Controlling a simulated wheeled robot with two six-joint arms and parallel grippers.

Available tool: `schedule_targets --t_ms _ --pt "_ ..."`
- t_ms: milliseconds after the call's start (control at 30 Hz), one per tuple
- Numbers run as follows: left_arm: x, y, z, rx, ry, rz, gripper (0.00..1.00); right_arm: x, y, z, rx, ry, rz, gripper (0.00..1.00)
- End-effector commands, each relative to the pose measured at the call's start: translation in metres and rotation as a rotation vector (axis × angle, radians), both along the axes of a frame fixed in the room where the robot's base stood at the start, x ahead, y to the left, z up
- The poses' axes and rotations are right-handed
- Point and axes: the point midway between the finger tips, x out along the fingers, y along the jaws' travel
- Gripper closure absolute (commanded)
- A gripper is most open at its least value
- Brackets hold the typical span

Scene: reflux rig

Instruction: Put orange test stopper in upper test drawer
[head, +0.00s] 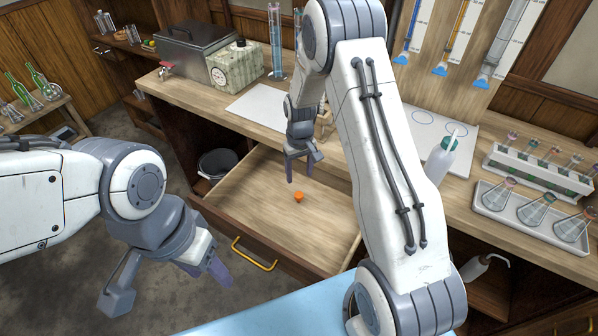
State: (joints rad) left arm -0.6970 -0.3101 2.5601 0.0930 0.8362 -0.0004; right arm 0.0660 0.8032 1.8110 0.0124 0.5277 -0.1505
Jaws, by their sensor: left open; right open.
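The upper drawer (240,196) is pulled out below the wooden counter, with a yellow handle (254,254) on its front. The orange stopper (299,197) lies on the drawer's bare floor, near its middle. My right gripper (302,176) hangs over the drawer, open and empty, its fingers pointing down. It is just above and behind the stopper in the picture, apart from it. My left gripper (168,290) is at the lower left, in front of the drawer and outside it, open and empty.
A black bucket (217,163) stands on a shelf left of the drawer. On the counter are a metal box (200,48), a tall cylinder (276,40), a wash bottle (441,158), a test tube rack (540,168) and a tray of flasks (530,225). My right arm hides part of the counter.

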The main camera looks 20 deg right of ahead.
Motion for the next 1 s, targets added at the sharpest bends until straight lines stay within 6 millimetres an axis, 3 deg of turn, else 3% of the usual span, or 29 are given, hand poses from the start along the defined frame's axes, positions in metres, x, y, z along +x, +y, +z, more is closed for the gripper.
schedule_targets --t_ms 133,267,400,500,600,700,800,900,1000 --pt "0.0 0.0 -0.001 0.0 0.0 0.0 0.45 -0.002 0.01 0.018 0.0 -0.005 0.017 0.35" --pt "0.0 0.0 -0.001 0.0 0.0 0.0 0.45 -0.021 0.05 0.059 0.007 -0.015 0.086 0.35" --pt "0.0 0.0 -0.001 0.0 0.0 0.0 0.45 -0.076 0.111 0.118 0.021 -0.026 0.209 0.35" --pt "0.0 0.0 -0.001 0.0 0.0 0.0 0.45 -0.129 0.144 0.153 0.035 -0.031 0.299 0.35" --pt "0.0 0.0 -0.001 0.0 0.0 0.0 0.45 -0.185 0.163 0.178 0.049 -0.034 0.388 0.35" --pt "0.0 0.0 -0.001 0.0 0.0 0.0 0.45 -0.233 0.169 0.191 0.063 -0.033 0.463 0.35" --pt "0.0 0.0 -0.001 0.0 0.0 0.0 0.45 -0.269 0.169 0.197 0.073 -0.031 0.519 0.35" --pt "0.0 0.0 -0.001 0.0 0.0 0.0 0.45 -0.289 0.166 0.199 0.079 -0.028 0.552 0.35" --pt "0.0 0.0 -0.001 0.0 0.0 0.0 0.45 -0.298 0.165 0.199 0.081 -0.027 0.564 0.35"
